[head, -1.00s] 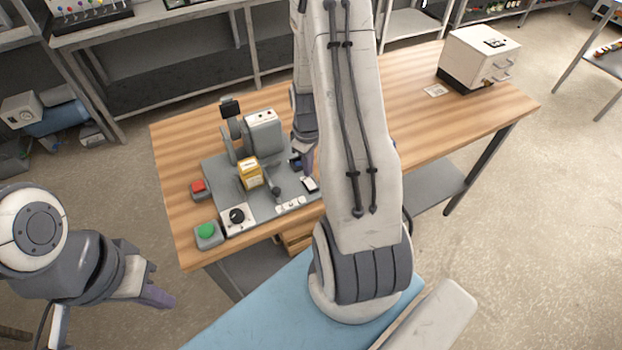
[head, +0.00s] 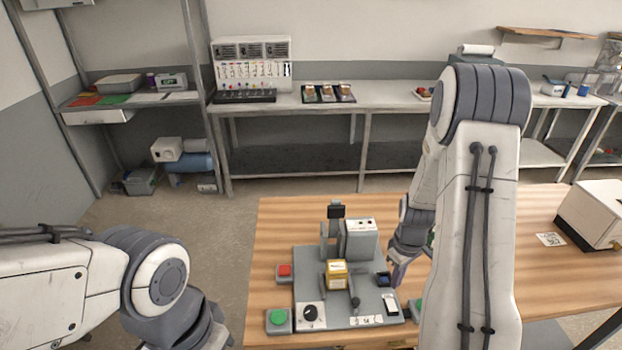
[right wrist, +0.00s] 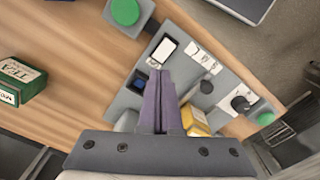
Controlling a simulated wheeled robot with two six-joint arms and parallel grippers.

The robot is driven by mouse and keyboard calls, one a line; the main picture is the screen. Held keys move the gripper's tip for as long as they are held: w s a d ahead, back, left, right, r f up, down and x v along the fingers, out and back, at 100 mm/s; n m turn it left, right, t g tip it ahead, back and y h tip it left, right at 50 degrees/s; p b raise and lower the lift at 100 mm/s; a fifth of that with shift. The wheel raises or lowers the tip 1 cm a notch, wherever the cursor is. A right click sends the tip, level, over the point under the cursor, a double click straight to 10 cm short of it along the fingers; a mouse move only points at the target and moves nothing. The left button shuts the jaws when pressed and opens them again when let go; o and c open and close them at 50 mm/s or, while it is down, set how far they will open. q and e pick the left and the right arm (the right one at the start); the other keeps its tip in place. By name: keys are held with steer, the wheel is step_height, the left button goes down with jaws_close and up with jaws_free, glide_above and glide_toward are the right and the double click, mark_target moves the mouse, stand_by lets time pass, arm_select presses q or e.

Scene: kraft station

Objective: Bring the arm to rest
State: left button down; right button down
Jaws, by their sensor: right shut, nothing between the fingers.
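My right gripper (head: 397,277) is shut and empty, pointing down above the right edge of the grey station plate (head: 372,308). In the right wrist view its purple fingers (right wrist: 160,100) are together, over the plate beside a small blue part (right wrist: 140,83). My left arm (head: 150,285) is folded at the lower left; its fingers are outside the picture.
The plate carries a yellow box (head: 336,274), a grey machine (head: 361,240) and a black knob (head: 311,312). Red (head: 284,272) and green (head: 278,320) buttons stand at its left. A white machine (head: 594,215) stands at the table's right. A green box (right wrist: 18,82) lies on the wood.

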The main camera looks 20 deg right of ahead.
steer(key=s+a+r+n+b, duration=0.15)
steer(key=a+r, duration=0.25)
steer(key=a, duration=0.6)
steer(key=a+r+n+b, duration=0.15)
steer(key=a+r, duration=0.25)
steer(key=a, duration=0.6)
steer(key=s+a+r+n+y+b, duration=0.1)
steer(key=s+a+r+b, duration=0.2)
steer(key=s+a, duration=0.7)
steer(key=s+r, duration=0.1)
steer(key=s, duration=0.3)
steer(key=shift+s+a+b, duration=0.3)
steer(key=shift+s+a, duration=0.1)
